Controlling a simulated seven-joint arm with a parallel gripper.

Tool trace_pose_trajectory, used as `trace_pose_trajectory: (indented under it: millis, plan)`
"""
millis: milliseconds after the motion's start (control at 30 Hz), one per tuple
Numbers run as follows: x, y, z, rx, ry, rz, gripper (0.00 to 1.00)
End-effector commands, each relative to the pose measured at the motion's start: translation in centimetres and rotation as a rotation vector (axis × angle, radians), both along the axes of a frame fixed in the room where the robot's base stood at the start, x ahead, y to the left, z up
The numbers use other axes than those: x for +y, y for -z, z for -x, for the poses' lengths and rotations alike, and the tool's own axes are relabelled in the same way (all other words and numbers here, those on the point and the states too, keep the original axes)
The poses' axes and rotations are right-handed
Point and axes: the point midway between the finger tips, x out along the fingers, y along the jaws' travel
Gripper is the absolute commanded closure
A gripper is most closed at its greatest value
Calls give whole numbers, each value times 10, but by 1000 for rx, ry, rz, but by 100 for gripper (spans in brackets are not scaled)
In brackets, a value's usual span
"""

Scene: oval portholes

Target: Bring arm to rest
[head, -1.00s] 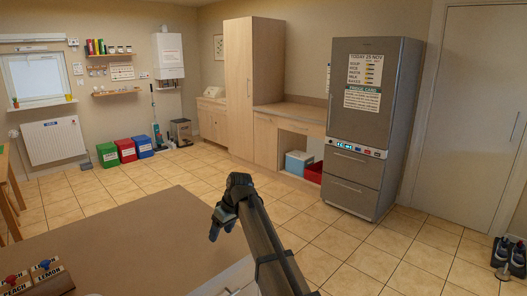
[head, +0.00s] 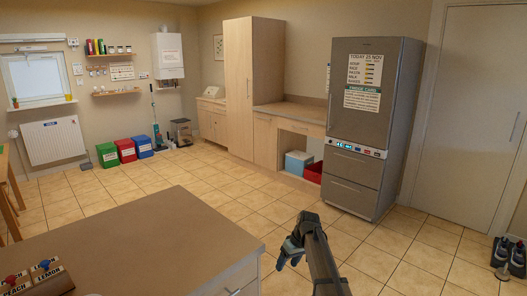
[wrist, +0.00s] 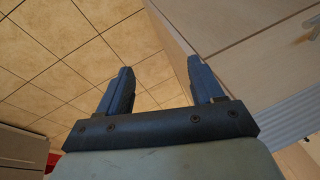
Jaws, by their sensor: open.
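My gripper (head: 288,254) is at the lower middle of the head view, off the right edge of the brown-topped counter (head: 150,235) and over the tiled floor. In the wrist view my gripper (wrist: 160,85) shows two dark fingers spread apart with nothing between them. Floor tiles and the pale side of a wooden unit (wrist: 240,40) lie beyond the fingers. My arm reaches in from the bottom edge of the head view.
A wooden holder (head: 32,280) labelled peach and lemon sits on the counter's near left. A grey fridge (head: 365,130) stands at the right. Red, green and blue bins (head: 126,151) stand at the back. The middle floor is clear.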

Motion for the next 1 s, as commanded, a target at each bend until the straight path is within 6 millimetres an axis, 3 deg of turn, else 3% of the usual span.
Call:
trace_pose_trajectory:
  millis: [33, 200, 500, 800, 1000]
  plan:
    - [-2, 20, 14, 24, 16, 7, 34]
    - [-11, 81, 54, 101, 73, 40, 34]
    - [-26, 176, 136, 230, 169, 106, 34]
    - [-40, 252, 229, 356, 254, 179, 34]
    - [-50, 291, 295, 435, 306, 233, 34]
